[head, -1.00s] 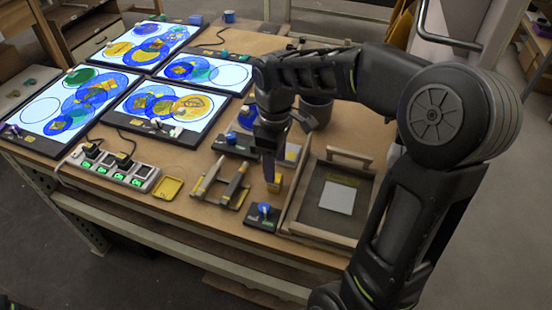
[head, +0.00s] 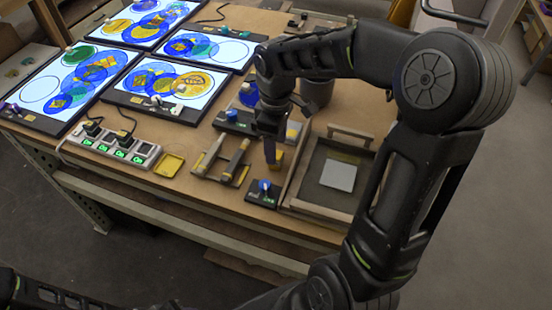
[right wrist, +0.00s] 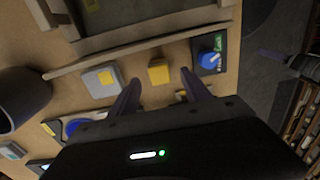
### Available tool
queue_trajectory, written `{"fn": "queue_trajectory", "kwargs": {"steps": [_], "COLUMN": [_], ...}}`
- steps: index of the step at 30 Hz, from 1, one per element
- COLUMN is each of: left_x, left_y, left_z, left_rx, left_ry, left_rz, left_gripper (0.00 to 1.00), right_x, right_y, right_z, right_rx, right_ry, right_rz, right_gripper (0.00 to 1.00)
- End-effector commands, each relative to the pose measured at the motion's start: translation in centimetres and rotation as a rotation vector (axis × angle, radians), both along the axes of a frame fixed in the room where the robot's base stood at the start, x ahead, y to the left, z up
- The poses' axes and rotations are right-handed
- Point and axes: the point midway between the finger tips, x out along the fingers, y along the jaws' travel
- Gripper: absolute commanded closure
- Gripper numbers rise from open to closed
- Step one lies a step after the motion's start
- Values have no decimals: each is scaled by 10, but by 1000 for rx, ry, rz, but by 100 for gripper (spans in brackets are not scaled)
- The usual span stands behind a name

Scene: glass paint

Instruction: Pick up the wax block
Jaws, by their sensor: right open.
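The wax block is a small yellow block (head: 276,160) on the wooden table, just left of the wooden tray. In the right wrist view the yellow block (right wrist: 159,72) lies just beyond and between the two fingertips. My right gripper (head: 270,160) points down beside the block and hides part of it. In the right wrist view its fingers (right wrist: 160,84) are spread apart, with nothing between them touching the block visibly. My left gripper is not in view.
The wooden tray (head: 297,204) with a pale square stands right of the block. A blue-knobbed box (head: 263,193) sits in front, and a wooden stand (head: 209,160) to the left. A dark cup (right wrist: 20,98) stands behind. A grey pad with a yellow piece (right wrist: 100,82) is near the block.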

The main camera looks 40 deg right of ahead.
Motion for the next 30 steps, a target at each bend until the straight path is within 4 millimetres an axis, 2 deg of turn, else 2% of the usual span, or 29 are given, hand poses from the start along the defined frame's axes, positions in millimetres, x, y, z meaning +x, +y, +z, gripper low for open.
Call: {"fn": "queue_trajectory", "kwargs": {"steps": [4, 10, 13, 30], "left_x": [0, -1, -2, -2], "left_y": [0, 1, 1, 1], "left_z": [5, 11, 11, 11], "left_rx": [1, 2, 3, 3], "left_ry": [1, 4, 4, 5], "left_rz": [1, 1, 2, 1], "left_gripper": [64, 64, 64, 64], "right_x": [-1, 0, 0, 1], "right_y": [0, 0, -1, -1], "right_z": [-10, -40, -49, -52], "right_rx": [2, 2, 1, 0], "right_ry": [5, 6, 4, 1], "right_rz": [0, 0, 1, 0], "right_gripper": [44, 44, 44, 44]}}
